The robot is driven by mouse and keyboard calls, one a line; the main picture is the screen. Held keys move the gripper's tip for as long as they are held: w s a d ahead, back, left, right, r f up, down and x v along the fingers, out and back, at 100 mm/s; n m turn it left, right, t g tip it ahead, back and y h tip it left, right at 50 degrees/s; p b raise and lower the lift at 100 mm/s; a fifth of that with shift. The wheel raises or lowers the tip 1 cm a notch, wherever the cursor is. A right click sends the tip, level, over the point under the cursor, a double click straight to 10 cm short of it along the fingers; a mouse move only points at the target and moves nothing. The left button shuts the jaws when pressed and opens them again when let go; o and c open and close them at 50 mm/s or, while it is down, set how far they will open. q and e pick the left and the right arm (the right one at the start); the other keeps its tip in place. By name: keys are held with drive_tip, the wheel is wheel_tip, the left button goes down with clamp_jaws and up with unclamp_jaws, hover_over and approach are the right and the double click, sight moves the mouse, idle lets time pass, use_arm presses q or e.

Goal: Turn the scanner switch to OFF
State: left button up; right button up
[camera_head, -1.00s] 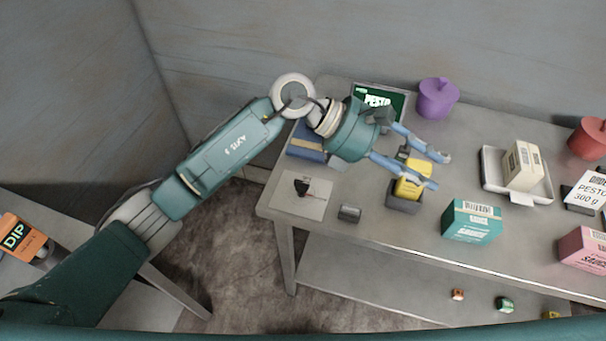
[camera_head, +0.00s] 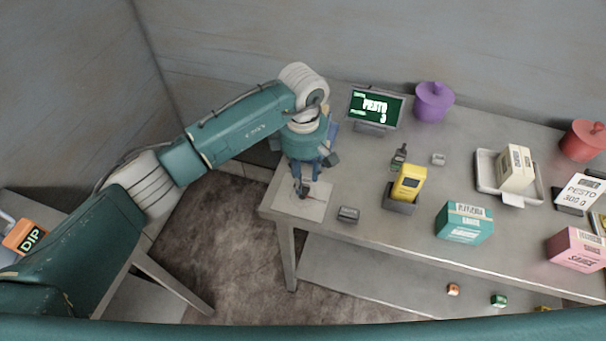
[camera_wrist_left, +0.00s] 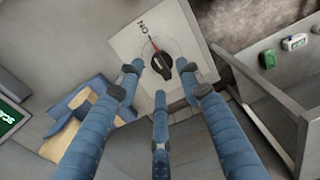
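The scanner switch is a black knob (camera_wrist_left: 161,64) on a pale square plate (camera_wrist_left: 125,42), which lies at the table's left front corner in the head view (camera_head: 318,205). A red mark runs from the knob toward the "ON" lettering. No OFF lettering shows. My left gripper (camera_head: 303,184) points down just over the plate and hides much of the knob in the head view. In the left wrist view its three fingers (camera_wrist_left: 160,82) are spread around the knob; I cannot tell if they touch it. My right gripper is not in view.
A yellow scanner (camera_head: 409,180) stands in a grey holder, right of a small grey block (camera_head: 348,214). A teal box (camera_head: 465,223), purple pot (camera_head: 433,102) and white tray (camera_head: 487,176) are farther right.

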sight(305, 191)
use_arm(q)
drive_tip(key=shift+f, duration=1.1)
clamp_jaws()
